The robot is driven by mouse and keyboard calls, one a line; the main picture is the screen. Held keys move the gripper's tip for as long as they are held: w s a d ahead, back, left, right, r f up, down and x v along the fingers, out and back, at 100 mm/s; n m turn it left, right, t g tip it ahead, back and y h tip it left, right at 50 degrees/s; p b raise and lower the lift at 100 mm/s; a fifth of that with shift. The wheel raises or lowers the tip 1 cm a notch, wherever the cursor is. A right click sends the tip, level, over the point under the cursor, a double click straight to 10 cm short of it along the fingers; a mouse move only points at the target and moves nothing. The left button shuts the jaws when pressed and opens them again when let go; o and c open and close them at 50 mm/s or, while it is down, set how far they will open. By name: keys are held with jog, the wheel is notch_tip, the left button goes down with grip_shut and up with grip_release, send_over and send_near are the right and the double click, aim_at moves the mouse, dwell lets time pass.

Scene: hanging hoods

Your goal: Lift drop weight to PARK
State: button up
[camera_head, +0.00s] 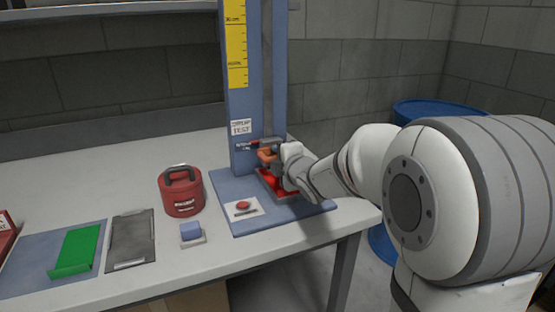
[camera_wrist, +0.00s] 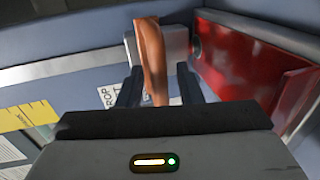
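The drop-test stand has a blue column (camera_head: 262,100) with a yellow height scale (camera_head: 236,45) and a "DROP TEST" label. A red block (camera_head: 268,181), seemingly the drop weight, sits low at the column's foot; red also fills the right of the wrist view (camera_wrist: 250,65). An orange handle (camera_head: 267,155) stands at its top. My gripper (camera_wrist: 160,80) has its two dark fingers on either side of the orange handle (camera_wrist: 151,50). A gap shows between the handle and the right finger. My wrist hides part of the weight. No PARK mark is readable.
A red button on a white plate (camera_head: 241,210) lies on the blue base. Left of it are a blue-grey block (camera_head: 191,231), a red round canister (camera_head: 181,193), a clipboard (camera_head: 131,240) and a green piece (camera_head: 75,250). A blue barrel (camera_head: 440,108) stands behind my arm.

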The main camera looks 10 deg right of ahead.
jog(key=shift+c, duration=0.5)
grip_shut()
